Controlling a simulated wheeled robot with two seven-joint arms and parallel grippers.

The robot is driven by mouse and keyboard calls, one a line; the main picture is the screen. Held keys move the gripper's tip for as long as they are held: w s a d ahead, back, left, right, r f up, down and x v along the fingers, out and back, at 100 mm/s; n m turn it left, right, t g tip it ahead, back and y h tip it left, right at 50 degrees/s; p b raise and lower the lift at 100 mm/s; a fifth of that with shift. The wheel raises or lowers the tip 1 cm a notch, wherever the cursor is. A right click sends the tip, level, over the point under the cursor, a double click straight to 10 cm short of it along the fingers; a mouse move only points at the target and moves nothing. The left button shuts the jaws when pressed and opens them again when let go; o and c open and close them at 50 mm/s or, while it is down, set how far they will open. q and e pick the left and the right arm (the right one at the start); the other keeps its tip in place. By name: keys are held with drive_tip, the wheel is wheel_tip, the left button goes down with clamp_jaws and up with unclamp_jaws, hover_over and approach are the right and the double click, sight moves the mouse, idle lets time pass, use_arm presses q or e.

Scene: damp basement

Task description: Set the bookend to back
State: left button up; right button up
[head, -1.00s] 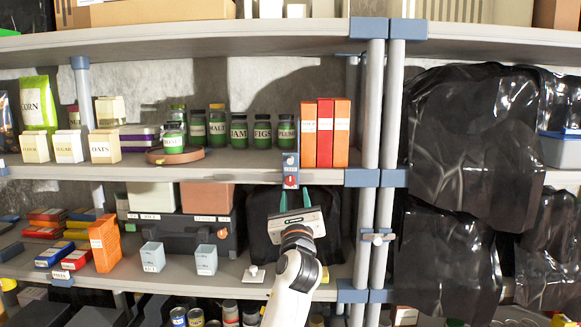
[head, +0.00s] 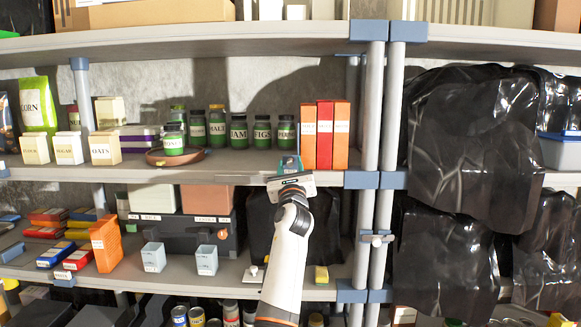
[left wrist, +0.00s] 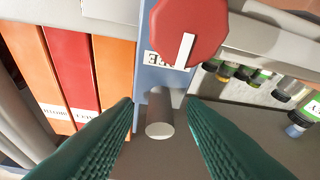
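The bookend shows in the left wrist view as a blue plate (left wrist: 165,82) with a partly hidden white label. A red dial (left wrist: 187,28) with a white pointer bar is on it, and a grey cylindrical knob (left wrist: 160,115) sticks out toward the camera. My left gripper (left wrist: 160,104) is open, its two green fingers on either side of the knob, with gaps visible. In the head view the left gripper (head: 289,162) is at the middle shelf's front edge, left of the orange and red packets, and hides most of the bookend. My right gripper is not in view.
Orange and red packets (head: 325,134) stand right of the bookend. Several green jars (head: 238,133) stand to its left, one on a round brown tray (head: 160,157). Grey posts (head: 372,110) and black sheeting (head: 475,140) are to the right. The shelf above (head: 200,40) overhangs.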

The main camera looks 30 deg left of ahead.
use_arm(q)
drive_tip(key=shift+c, duration=0.2)
clamp_jaws()
drive_tip(key=shift+a, duration=0.1)
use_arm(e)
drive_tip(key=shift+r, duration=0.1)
